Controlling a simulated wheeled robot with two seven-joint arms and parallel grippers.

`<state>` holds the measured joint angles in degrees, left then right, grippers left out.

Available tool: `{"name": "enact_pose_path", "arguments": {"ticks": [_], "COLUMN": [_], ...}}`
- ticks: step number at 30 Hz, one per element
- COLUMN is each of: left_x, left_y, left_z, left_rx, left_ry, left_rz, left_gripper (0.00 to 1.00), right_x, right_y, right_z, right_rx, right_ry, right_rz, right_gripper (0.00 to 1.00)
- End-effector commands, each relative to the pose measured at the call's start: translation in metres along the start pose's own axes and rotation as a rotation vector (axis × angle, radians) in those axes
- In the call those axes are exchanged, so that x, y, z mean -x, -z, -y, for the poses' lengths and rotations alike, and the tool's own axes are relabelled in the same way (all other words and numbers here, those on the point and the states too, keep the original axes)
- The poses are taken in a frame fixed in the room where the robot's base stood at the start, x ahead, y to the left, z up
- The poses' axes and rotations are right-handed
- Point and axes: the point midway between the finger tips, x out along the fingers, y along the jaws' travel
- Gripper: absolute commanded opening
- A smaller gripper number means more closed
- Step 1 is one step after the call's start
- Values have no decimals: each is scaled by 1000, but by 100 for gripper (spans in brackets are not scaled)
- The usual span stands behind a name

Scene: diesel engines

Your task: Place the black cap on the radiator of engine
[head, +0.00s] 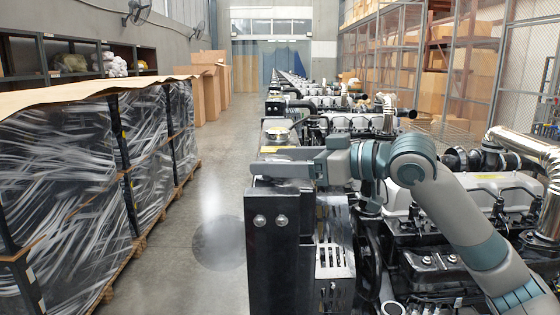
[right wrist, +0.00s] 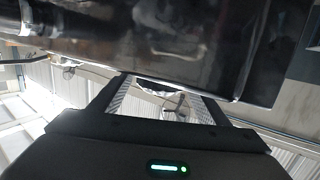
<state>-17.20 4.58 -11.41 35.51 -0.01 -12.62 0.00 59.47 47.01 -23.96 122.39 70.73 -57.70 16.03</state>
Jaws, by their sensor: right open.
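The radiator (head: 277,250) of the nearest engine is a tall black block with two round bolts at its upper front, in the lower middle of the head view. My right gripper (head: 262,164) is level at the radiator's top, with its fingers pointing left. In the right wrist view its two fingers (right wrist: 158,95) are apart, and a glossy dark surface, apparently the radiator (right wrist: 150,45), fills the top. A small pale and dark shape shows between the fingers, but I cannot tell what it is. I cannot make out the black cap. My left gripper is not in view.
The engine (head: 430,255) with its silver pipe (head: 525,145) fills the right side. More engines stand in a row behind. Wrapped pallets (head: 75,190) stand at the left, and the grey floor (head: 205,220) between is clear. Caged shelves stand at the right.

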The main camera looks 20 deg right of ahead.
Motion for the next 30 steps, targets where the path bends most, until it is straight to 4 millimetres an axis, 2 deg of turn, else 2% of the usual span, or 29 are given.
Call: {"name": "enact_pose_path", "arguments": {"ticks": [3, 8, 23, 30], "left_x": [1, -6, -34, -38], "left_y": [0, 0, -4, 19], "left_z": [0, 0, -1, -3], "left_rx": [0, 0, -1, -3], "left_ry": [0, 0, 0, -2], "left_rz": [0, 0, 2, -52], "left_gripper": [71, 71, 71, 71], "right_x": [1, 14, 96, 118], "right_y": [4, 1, 0, 2], "right_z": [0, -1, -1, 0], "right_rx": [0, 1, 1, -1], "right_ry": [0, -2, -4, -1], "right_rz": [-1, 0, 0, 0], "right_gripper": [69, 69, 69, 69]}}
